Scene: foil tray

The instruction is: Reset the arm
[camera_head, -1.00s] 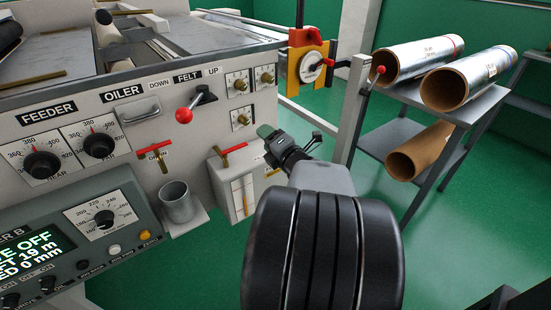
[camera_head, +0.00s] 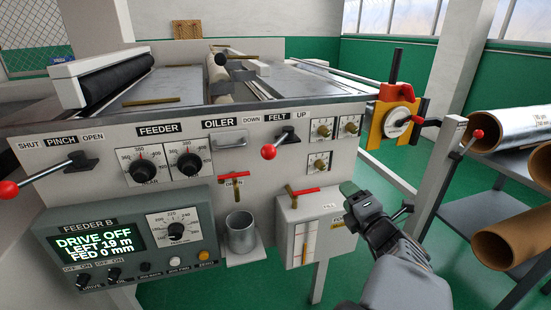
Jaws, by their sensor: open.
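My gripper (camera_head: 350,192) is in the lower right of the head view, with its green-tipped fingers pointing up and left. It is open, and nothing shows between the fingers. It appears in front of the right end of the grey feeder machine (camera_head: 100,165), just right of the white box with the red tap handle (camera_head: 305,191). I cannot tell exactly how far it is from the box. My arm runs down to the bottom edge, and its lower links are out of view.
Red-ball levers stand out at the pinch (camera_head: 42,176) and felt (camera_head: 278,143) labels. A metal cup (camera_head: 240,233) sits below the front panel. The control box (camera_head: 130,238) reads "DRIVE OFF". Foil rolls (camera_head: 515,128) lie on a rack at right. Green floor is open below my arm.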

